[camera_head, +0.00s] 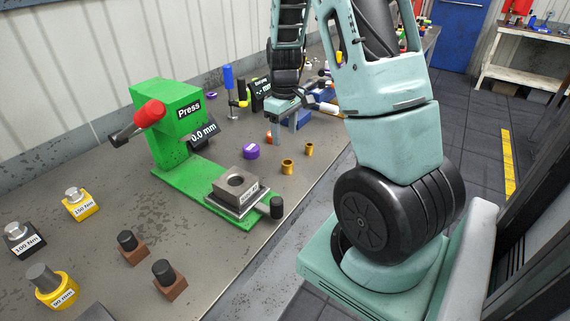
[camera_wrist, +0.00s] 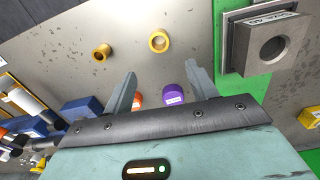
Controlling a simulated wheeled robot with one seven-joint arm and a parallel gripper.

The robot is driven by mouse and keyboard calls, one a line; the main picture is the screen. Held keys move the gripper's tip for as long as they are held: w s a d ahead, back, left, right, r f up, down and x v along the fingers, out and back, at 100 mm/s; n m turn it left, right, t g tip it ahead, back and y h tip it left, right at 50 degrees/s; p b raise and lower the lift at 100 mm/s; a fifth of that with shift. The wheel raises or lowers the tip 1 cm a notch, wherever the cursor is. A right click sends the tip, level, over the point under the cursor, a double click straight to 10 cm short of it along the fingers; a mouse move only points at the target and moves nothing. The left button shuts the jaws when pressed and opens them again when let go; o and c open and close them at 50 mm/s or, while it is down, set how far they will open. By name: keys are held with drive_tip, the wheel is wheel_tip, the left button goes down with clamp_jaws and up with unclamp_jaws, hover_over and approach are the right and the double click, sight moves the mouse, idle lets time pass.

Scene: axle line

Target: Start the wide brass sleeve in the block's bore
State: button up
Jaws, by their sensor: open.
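Two brass sleeves stand apart on the bench. The wider-looking sleeve (camera_head: 287,167) is nearer the block, and its open top shows in the wrist view (camera_wrist: 159,41). The slimmer sleeve (camera_head: 309,149) also shows in the wrist view (camera_wrist: 102,51). The grey block (camera_head: 222,191) sits on the green press base, its round bore facing up and empty; it is at the upper right of the wrist view (camera_wrist: 245,47). My gripper (camera_wrist: 160,73) is open and empty above the bench, with both sleeves beyond its fingertips. In the head view its fingers are partly hard to make out.
The green press (camera_head: 172,120) with its red-handled lever stands left of the block. A purple ring (camera_head: 251,153) and an orange part (camera_head: 269,138) lie near my gripper. A black-capped post (camera_head: 277,207) stands beside the base. Blue items crowd the back.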

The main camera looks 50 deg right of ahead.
hover_over(287, 162)
drive_tip(key=f, duration=0.5)
drive_tip(key=shift+w+f+p, duration=0.3)
drive_tip(key=shift+w+p, duration=0.05)
drive_tip(key=shift+w, duration=0.05)
drive_tip(key=f, duration=0.2)
drive_tip(key=s+f+p, duration=0.1)
drive_tip(key=f, duration=0.1)
drive_tip(key=shift+f+p, duration=0.3)
drive_tip(key=shift+f, duration=0.3)
drive_tip(key=shift+c, duration=0.3)
drive_tip(key=c, duration=1.1)
wheel_tip(287, 162, up, 10)
drive_tip(key=shift+b, duration=0.8)
